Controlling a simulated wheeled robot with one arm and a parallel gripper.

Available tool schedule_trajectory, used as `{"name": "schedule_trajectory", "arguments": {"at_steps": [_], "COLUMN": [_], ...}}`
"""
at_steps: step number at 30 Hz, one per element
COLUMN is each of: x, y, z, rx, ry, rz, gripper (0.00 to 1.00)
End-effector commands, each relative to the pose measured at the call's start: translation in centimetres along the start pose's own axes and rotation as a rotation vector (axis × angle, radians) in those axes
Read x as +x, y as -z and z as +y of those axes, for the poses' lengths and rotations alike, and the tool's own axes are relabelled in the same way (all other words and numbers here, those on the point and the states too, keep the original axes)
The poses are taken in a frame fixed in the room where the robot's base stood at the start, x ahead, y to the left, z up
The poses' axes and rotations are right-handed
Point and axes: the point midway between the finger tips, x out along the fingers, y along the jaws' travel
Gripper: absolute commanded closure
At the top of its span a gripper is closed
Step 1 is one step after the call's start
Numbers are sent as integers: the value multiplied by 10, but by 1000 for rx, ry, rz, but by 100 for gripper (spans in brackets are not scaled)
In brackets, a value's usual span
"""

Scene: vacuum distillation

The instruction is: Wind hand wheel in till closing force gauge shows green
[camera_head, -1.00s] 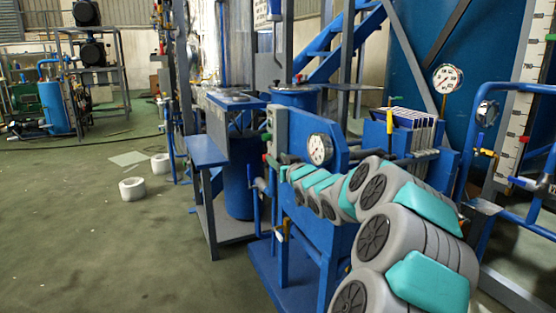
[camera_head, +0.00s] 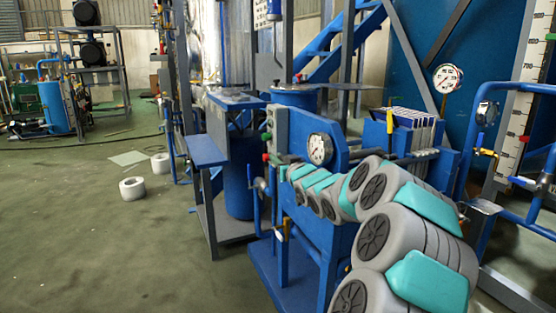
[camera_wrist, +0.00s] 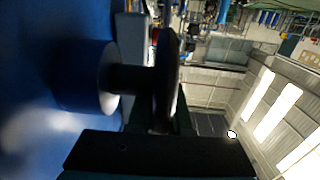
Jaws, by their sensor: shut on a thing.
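The hand wheel (camera_wrist: 168,70) shows edge-on in the wrist view as a dark disc. A dark shaft (camera_wrist: 124,79) joins it to a blue cylinder (camera_wrist: 88,76) with a pale end face. My gripper (camera_wrist: 166,126) is shut on the wheel's rim from below; its dark fingers are hard to make out. In the head view my arm reaches to the left end of the blue press, and the wheel and gripper are hidden there. A round white gauge (camera_head: 320,148) faces out on the press's blue end plate, just above my arm. Its needle and colour zones are too small to read.
A control box with buttons (camera_head: 277,130) stands left of the gauge. A blue side table (camera_head: 207,150) is beyond it. Another gauge (camera_head: 447,78) and blue pipes (camera_head: 500,90) are at right.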

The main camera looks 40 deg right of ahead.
Motion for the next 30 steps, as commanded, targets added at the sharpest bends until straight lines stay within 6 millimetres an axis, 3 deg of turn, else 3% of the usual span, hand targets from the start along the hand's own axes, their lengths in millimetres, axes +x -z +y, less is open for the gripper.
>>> {"name": "schedule_trajectory", "arguments": {"at_steps": [9, 16, 26, 27, 30], "x": [-2, -6, -6, -6, -6], "y": [-4, 4, 9, 9, 8], "z": [0, 0, 0, 0, 0], "rx": [-1, -1, -1, -1, -1], "ry": [1, 0, 0, 0, 0], "rz": [120, 234, 248, 248, 247], "gripper": [100, 100, 100, 81, 70]}}
